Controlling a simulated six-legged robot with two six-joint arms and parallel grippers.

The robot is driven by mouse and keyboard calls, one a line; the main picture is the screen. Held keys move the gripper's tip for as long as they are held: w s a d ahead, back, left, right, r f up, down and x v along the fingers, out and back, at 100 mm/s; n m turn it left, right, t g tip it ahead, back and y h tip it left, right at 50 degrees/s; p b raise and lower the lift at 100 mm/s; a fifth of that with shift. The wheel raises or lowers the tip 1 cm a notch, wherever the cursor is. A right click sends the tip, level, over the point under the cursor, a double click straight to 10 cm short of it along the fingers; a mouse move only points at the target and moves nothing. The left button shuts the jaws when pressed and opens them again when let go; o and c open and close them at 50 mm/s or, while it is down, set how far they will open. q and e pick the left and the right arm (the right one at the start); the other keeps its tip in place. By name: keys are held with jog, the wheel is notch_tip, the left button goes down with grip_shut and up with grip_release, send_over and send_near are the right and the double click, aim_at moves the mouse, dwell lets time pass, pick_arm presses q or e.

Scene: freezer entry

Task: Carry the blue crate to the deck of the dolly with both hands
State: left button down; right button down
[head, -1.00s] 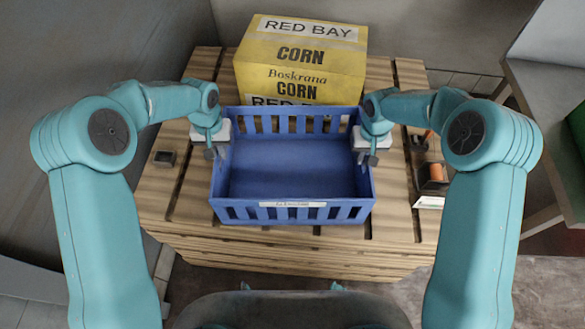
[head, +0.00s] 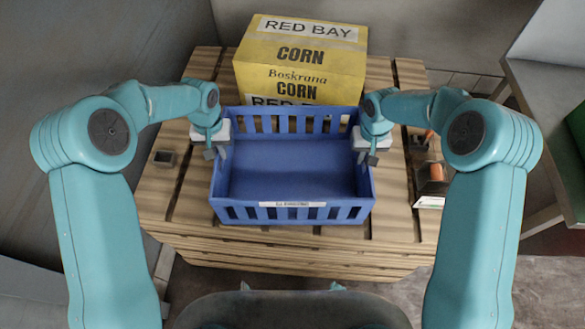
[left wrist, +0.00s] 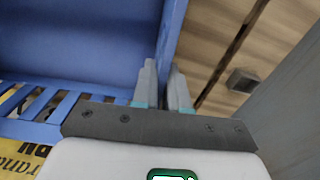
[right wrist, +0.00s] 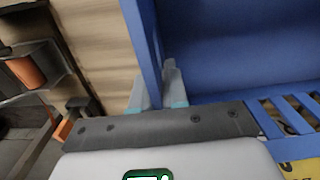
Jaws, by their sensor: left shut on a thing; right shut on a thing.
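The blue crate (head: 291,212) is empty and sits over the wooden pallet in the middle of the head view. I cannot tell whether it touches the slats. My left gripper (head: 219,152) is shut on its left side wall, with one finger on each side of the wall in the left wrist view (left wrist: 163,88). My right gripper (head: 368,155) is shut on its right side wall, and the right wrist view (right wrist: 157,88) shows the wall between its fingers. No dolly can be made out.
A yellow corn box (head: 300,62) stands right behind the crate on the wooden pallet (head: 185,185). A small dark block (head: 164,158) lies at left. A dark holder with an orange item (head: 434,172) is at right. A bench (head: 540,110) stands further right.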

pick_arm(q)
jog(key=shift+r, duration=0.15)
pick_arm(e)
jog(key=shift+r, duration=0.15)
